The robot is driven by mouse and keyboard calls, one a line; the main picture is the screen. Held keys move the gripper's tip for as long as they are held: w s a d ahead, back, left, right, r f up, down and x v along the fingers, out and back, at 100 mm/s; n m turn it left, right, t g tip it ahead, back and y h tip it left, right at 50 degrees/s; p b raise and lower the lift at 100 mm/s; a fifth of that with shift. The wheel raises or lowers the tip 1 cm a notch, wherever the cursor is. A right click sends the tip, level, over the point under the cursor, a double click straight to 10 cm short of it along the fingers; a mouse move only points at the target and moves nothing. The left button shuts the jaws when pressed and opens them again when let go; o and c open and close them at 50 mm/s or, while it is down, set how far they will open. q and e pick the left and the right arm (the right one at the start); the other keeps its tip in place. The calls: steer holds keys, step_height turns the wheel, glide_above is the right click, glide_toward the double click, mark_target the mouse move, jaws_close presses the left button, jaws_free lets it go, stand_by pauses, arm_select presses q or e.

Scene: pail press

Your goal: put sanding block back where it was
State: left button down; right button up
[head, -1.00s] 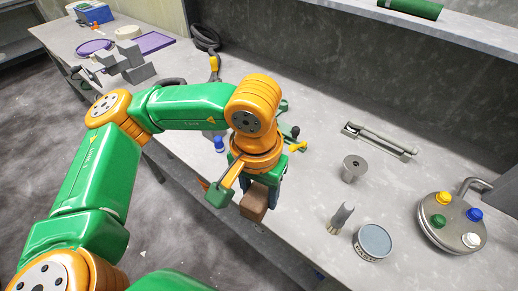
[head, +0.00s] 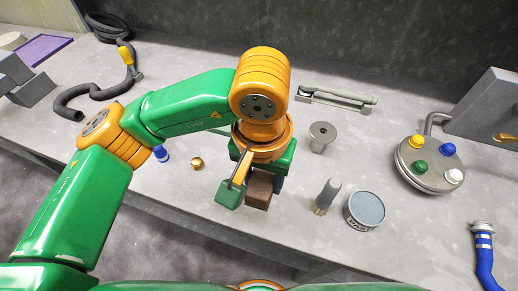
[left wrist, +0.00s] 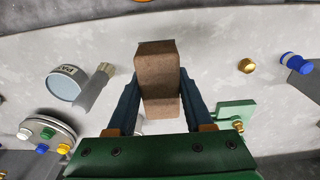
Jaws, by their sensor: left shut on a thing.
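The sanding block (head: 258,191) is a brown block. My left gripper (head: 264,180) is shut on it and points down near the front edge of the bench. In the left wrist view the block (left wrist: 158,85) sits between the two dark fingers (left wrist: 158,108), with its far end sticking out beyond them. I cannot tell whether the block touches the bench or hangs just above it. My right gripper is not in view.
On the grey bench (head: 420,235), a grey brush-like tool (head: 326,196) and a round tin (head: 365,210) stand right of the block. A metal cylinder (head: 321,137) and a lid with coloured knobs (head: 430,165) are farther back. A brass knob (head: 197,163) lies left.

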arm_select(q)
steer(key=w+f, duration=0.3)
steer(key=w+f+p, duration=0.1)
steer(key=w+f, duration=0.2)
steer(key=shift+w+a+p, duration=0.1)
steer(key=shift+a+p, duration=0.1)
steer(key=shift+p, duration=0.1)
steer(key=f, duration=0.3)
steer(key=shift+w+p, duration=0.25)
steer(key=shift+p, duration=0.1)
steer(key=shift+f, duration=0.45)
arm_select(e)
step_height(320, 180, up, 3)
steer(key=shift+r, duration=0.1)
arm_select(q)
steer(key=shift+f+b, duration=0.15)
steer(key=shift+b, duration=0.2)
steer(key=shift+c, duration=1.4)
jaws_free()
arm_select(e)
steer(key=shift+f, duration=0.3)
